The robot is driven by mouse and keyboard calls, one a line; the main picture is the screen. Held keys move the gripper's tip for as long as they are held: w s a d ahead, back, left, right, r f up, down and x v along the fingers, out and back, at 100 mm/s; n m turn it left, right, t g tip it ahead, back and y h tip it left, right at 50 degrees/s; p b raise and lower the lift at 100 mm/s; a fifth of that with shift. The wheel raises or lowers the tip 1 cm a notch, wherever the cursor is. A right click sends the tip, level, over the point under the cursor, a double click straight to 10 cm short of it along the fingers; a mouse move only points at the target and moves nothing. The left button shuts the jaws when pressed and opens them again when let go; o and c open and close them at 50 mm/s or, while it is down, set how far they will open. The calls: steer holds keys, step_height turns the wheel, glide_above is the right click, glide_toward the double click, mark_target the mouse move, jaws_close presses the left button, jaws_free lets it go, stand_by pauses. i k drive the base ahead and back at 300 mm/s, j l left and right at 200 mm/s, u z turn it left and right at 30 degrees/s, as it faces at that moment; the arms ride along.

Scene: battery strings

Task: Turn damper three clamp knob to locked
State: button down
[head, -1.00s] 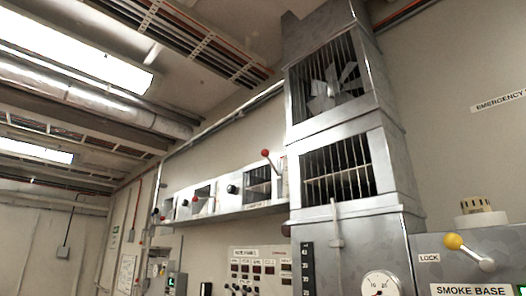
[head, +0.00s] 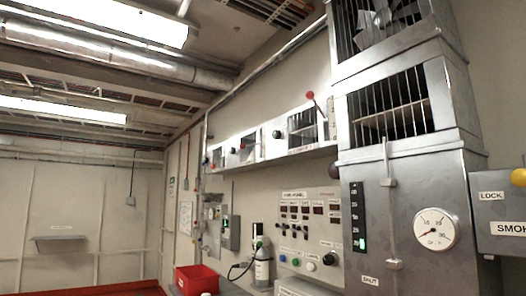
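A row of damper boxes stands on a wall shelf (head: 270,160) in the middle of the head view. The nearest box (head: 302,128) has a dark grille and a lever with a red ball (head: 310,95) raised above its front. A black knob (head: 276,134) sits on the panel left of that grille. Farther boxes (head: 248,148) show another red ball (head: 242,146) and a small dark knob. The box labels are too small to read, so I cannot tell which is damper three or how its clamp knob is set. My gripper is not in view.
A large metal duct cabinet (head: 415,185) with a round gauge (head: 436,228) stands at the right. Below the shelf are a control panel (head: 308,228), a grey cylinder (head: 263,265) and a red bin (head: 197,279). A LOCK-labelled box (head: 500,205) with a yellow ball (head: 518,177) is cut off at the right edge.

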mark_target(276, 134)
steer(key=i+j, duration=0.15)
steer(key=i, duration=0.25)
steer(key=i+j+u, duration=0.1)
steer(key=i, duration=0.35)
